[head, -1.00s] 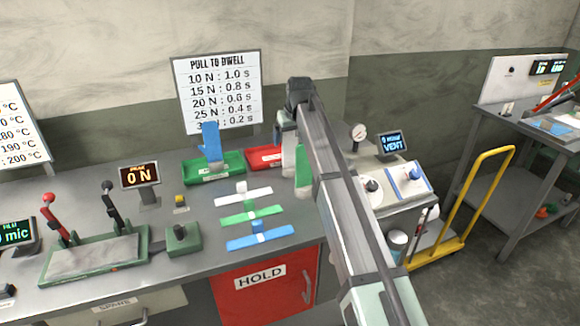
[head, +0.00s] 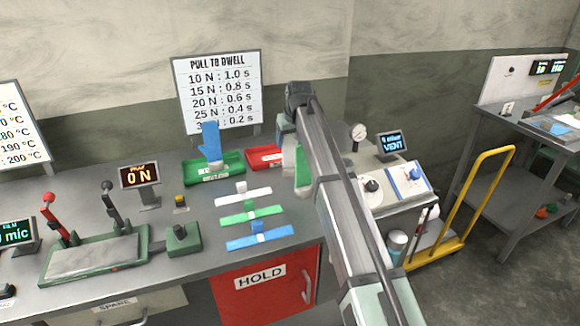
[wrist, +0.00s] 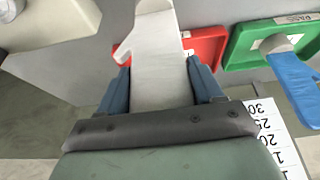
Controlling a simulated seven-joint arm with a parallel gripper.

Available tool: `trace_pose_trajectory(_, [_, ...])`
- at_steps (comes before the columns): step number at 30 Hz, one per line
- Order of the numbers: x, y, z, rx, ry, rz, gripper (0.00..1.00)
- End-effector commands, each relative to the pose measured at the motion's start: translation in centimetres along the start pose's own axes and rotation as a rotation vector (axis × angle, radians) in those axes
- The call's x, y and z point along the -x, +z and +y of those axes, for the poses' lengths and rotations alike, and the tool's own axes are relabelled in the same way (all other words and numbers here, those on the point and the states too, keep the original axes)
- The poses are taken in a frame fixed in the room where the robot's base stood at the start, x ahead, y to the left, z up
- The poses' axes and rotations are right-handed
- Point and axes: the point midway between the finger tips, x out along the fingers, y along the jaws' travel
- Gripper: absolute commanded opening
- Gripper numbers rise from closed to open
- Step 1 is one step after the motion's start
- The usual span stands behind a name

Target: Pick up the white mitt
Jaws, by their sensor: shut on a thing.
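The white mitt (wrist: 155,82) lies between the two blue fingers of my gripper (wrist: 158,70) in the wrist view, with its thumb out to the left. My gripper is shut on it. A beige end piece shows at the mitt's far end. In the head view a pale strip of the mitt (head: 289,160) shows beside my arm, right of the red tray. My arm hides most of the gripper there.
The red tray (head: 264,162) and the green tray (head: 228,170) stand at the bench's back; a blue mitt (head: 211,141) is upright at the green one. White, green and blue strips (head: 252,212) lie in front.

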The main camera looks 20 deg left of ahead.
Motion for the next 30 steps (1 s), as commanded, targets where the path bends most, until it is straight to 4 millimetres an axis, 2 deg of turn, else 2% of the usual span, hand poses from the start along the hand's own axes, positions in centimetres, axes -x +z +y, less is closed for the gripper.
trace_pose_trajectory(1, [0.0,0.0,0.0,0.000,0.000,0.000,0.26])
trace_pose_trajectory(4, [0.0,0.0,0.0,0.000,0.000,0.000,0.18])
trace_pose_trajectory(14, [0.6,-0.3,0.0,0.000,0.000,0.001,0.18])
trace_pose_trajectory(30, [8.2,-3.5,0.1,0.000,0.001,0.002,0.18])
